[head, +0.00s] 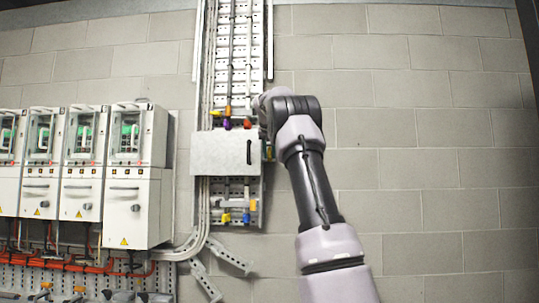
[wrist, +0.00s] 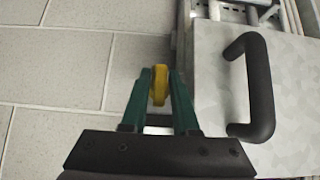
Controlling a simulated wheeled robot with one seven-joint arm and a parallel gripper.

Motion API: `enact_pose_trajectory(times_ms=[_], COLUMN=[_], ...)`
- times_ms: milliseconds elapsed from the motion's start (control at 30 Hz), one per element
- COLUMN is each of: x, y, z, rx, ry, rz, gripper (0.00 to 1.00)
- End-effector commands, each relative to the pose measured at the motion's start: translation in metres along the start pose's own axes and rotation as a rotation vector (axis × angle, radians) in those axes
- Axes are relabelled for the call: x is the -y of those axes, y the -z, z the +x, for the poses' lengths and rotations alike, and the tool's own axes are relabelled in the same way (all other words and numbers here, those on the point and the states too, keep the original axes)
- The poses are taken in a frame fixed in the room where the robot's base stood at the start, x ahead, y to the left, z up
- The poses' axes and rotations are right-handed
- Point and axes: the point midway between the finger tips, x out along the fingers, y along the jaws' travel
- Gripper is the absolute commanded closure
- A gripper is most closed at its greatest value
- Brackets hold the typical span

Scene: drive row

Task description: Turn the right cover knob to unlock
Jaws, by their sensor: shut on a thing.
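The grey metal cover (head: 215,155) sits across the vertical cable tray in the head view, with a black handle (head: 249,152) near its right side. In the wrist view, the cover (wrist: 290,110) fills the right, with its black handle (wrist: 262,85) standing out. The yellow right cover knob (wrist: 159,85) shows beside the cover's edge, between the green fingertips of my gripper (wrist: 160,88). My gripper is shut on the knob.
Several grey drive cabinets (head: 130,180) stand in a row on the left. The cable tray (head: 238,60) runs up the block wall (head: 420,130), with coloured clips above and below the cover. Loose perforated brackets (head: 230,258) hang below. The wall on the right is clear.

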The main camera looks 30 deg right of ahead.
Motion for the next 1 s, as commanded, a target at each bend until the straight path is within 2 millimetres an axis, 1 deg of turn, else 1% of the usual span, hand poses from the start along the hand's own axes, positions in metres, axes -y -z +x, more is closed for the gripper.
enact_pose_trajectory(times_ms=[467,500,533,867,967,1000], x=[0.0,0.0,0.0,0.0,0.001,0.001], y=[-0.003,-0.003,-0.003,-0.001,-0.001,0.0], z=[0.003,0.003,0.003,0.0,-0.008,-0.014], rx=[0.009,0.009,0.009,0.004,0.001,0.0], ry=[-0.01,-0.01,-0.01,-0.009,-0.008,-0.008], rz=[-0.009,-0.008,-0.009,-0.009,-0.01,-0.01], gripper=[1.0,0.64,0.54,0.54,0.54,0.54])
